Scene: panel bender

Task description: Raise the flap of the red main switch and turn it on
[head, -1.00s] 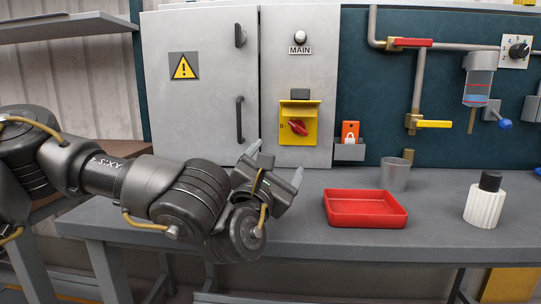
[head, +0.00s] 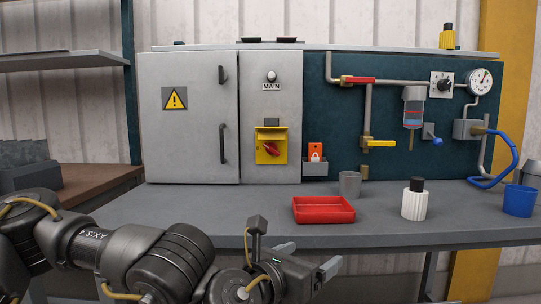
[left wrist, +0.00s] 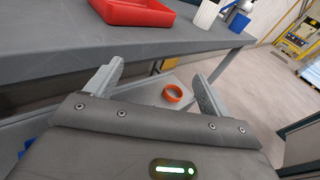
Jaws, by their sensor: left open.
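The red main switch knob (head: 271,149) sits on a yellow plate (head: 264,158) low on the narrow grey cabinet door, under the MAIN label. The knob is uncovered and lies slanted; its exact setting is too small to read. A yellow lip, apparently the flap (head: 271,130), juts out along the top of the plate, below a small grey block. My left gripper (head: 308,257) is open and empty, low in front of the bench edge and well away from the switch. Its spread fingers also show in the left wrist view (left wrist: 157,72). My right gripper is not in view.
A red tray (head: 323,211), a grey cup (head: 350,184), a white ribbed bottle (head: 414,204) and a blue cup (head: 518,201) stand on the bench. An orange ring (left wrist: 172,93) lies below the bench. The bench left of the tray is clear.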

